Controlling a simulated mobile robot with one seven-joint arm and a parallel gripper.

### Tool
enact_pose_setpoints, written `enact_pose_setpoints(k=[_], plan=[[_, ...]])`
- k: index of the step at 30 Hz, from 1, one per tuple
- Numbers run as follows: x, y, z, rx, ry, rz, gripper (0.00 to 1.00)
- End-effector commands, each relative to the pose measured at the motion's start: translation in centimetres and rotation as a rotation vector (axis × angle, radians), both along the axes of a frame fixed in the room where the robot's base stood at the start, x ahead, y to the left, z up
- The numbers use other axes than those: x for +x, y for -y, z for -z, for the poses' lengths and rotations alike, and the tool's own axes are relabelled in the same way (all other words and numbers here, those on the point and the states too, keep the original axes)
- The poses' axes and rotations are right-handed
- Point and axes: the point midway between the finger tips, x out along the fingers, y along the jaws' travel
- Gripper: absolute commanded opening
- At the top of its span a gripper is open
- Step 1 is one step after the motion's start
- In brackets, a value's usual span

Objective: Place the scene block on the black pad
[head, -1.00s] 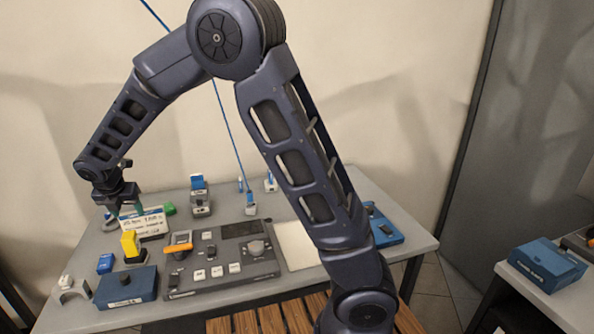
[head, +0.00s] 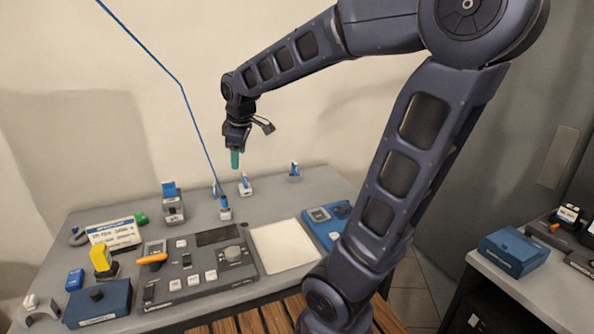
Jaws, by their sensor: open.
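A white block (head: 112,232) with a blue top band and printed text stands at the left of the table, just behind a yellow block (head: 101,258). It may be the scene block, but its print is too small to read. Dark material shows at its lower edge; I cannot tell whether this is its own base or a pad under it. A flat black rectangle (head: 219,235) lies on the grey console's back right part. I cannot tell which dark surface is the black pad. My gripper (head: 236,159), with teal fingers, is open and empty, high above the table's back, well right of the white block.
The grey console (head: 190,278) fills the front middle. Beside it are a pale flat sheet (head: 284,247) and a blue device (head: 325,222). A blue box (head: 98,304) sits front left. Small blue-and-white items stand along the back. A blue cable (head: 190,110) hangs left of my gripper.

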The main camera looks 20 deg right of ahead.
Motion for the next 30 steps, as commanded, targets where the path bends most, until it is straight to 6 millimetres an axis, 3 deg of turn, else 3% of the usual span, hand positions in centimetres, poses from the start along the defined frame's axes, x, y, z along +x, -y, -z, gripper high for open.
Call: enact_pose_setpoints(k=[1, 6, 13, 21, 30], plan=[[-1.2, 1.9, -0.3, 0.029, 0.005, 0.091, 0.58], [-5.4, 6.2, -0.6, 0.129, 0.012, 0.389, 0.58], [-11.0, 10.4, 0.0, 0.255, 0.033, 0.770, 0.58], [-14.4, 12.0, 1.0, 0.333, 0.047, 1.009, 0.58], [-14.7, 12.0, 1.1, 0.340, 0.047, 1.029, 0.58]])
